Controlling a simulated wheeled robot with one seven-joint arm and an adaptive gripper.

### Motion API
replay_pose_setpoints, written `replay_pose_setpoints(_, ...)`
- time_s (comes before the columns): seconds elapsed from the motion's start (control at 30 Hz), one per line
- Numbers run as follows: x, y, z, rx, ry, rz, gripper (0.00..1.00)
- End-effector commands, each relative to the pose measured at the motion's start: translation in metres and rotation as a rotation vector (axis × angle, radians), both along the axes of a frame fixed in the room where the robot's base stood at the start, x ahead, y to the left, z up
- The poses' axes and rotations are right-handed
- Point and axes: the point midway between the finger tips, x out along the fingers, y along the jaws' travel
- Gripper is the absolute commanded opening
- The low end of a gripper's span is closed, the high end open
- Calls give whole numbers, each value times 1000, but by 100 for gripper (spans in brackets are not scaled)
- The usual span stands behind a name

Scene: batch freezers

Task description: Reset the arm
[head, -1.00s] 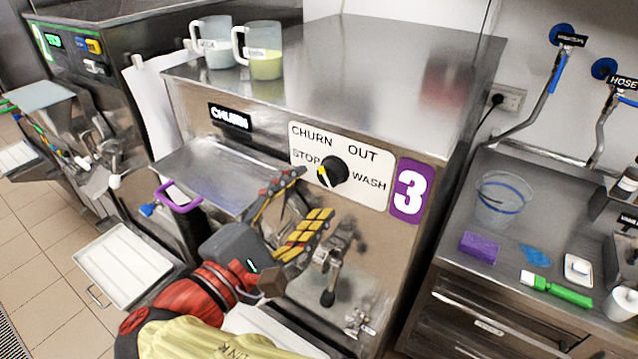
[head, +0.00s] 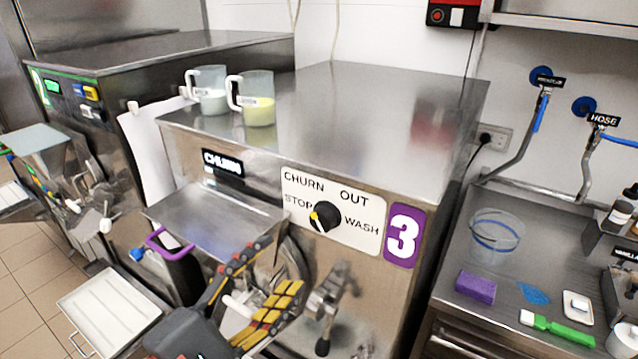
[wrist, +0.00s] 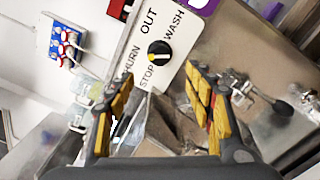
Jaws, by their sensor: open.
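My gripper (head: 252,296) is open and empty in front of batch freezer 3, below and left of its black selector knob (head: 325,216). In the wrist view, my gripper's two yellow-padded fingers (wrist: 160,110) are spread apart, with the knob (wrist: 158,53) beyond them and nothing between the pads. The knob's yellow mark points toward STOP on the white dial plate (head: 368,237). The metal spout with a black handle (head: 325,305) is just right of the fingers in the head view. My gripper hides part of the freezer's front.
Two jugs, one with white (head: 208,92) and one with yellow-green (head: 256,100) contents, stand on the freezer top. A white tray (head: 108,310) is at lower left. The right counter holds a clear bucket (head: 495,235), purple sponge (head: 476,287) and green brush (head: 560,328).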

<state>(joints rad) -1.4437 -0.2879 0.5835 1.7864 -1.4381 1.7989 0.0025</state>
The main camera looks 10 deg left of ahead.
Motion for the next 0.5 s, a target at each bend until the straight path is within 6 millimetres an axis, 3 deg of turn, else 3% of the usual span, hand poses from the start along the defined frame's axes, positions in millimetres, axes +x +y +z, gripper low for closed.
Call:
replay_pose_setpoints(0.13,3,9,-22,17,75,38,53)
replay_pose_setpoints(0.27,-2,8,-69,31,220,59,53)
replay_pose_setpoints(0.37,-13,1,-106,72,357,67,53)
replay_pose_setpoints(0.5,-24,-22,-146,168,529,30,53)
